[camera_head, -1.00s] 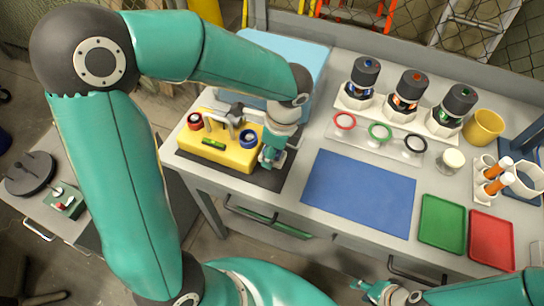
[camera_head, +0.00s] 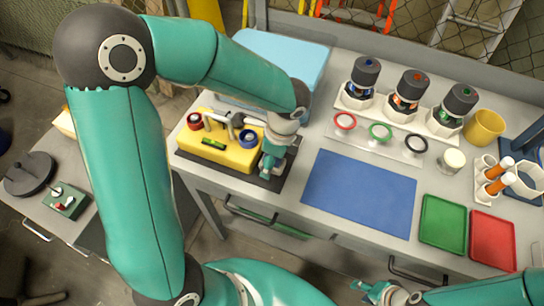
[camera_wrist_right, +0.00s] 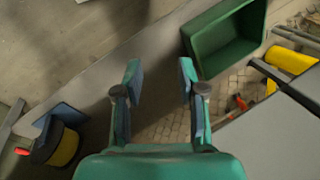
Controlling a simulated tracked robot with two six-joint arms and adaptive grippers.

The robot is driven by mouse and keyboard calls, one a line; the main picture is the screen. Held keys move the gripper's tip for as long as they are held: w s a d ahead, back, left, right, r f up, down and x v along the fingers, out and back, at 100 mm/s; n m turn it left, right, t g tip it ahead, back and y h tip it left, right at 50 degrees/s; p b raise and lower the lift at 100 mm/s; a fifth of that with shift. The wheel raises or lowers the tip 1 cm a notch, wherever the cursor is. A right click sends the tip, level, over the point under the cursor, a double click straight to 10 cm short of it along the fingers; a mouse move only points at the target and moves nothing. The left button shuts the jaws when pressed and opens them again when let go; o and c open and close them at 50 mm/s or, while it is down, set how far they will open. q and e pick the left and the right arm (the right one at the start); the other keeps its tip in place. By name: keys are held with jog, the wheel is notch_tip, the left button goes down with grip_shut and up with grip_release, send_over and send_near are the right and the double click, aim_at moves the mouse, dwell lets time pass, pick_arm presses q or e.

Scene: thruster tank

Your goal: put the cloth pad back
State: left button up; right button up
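I cannot pick out the cloth pad for certain; a small cream round thing (camera_head: 453,161) sits on the right part of the bench. My left gripper (camera_head: 268,166) points down at the right side of a yellow block (camera_head: 228,154), over a dark mat (camera_head: 262,183). Its fingers are small and partly hidden, so its opening and any held thing cannot be told. My right gripper (camera_head: 374,292) is in front of the bench; in the right wrist view (camera_wrist_right: 160,82) its fingers are apart with nothing between them.
A blue mat (camera_head: 360,192) lies mid-bench. Green (camera_head: 443,223) and red (camera_head: 492,240) trays lie right of it. Behind are several dark-capped thrusters (camera_head: 366,74) and coloured rings (camera_head: 380,131). A light blue box (camera_head: 285,55) stands behind the yellow block. A yellow cup (camera_head: 484,127) is at right.

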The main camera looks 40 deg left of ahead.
pick_arm(q)
jog(key=shift+r, duration=0.1)
notch_tip(320, 180, up, 12)
jog(key=d, duration=0.1)
jog(key=shift+w+d+p, duration=0.2)
jog(key=shift+d+p, duration=0.15)
jog(key=shift+p, duration=0.1)
dwell(0.4)
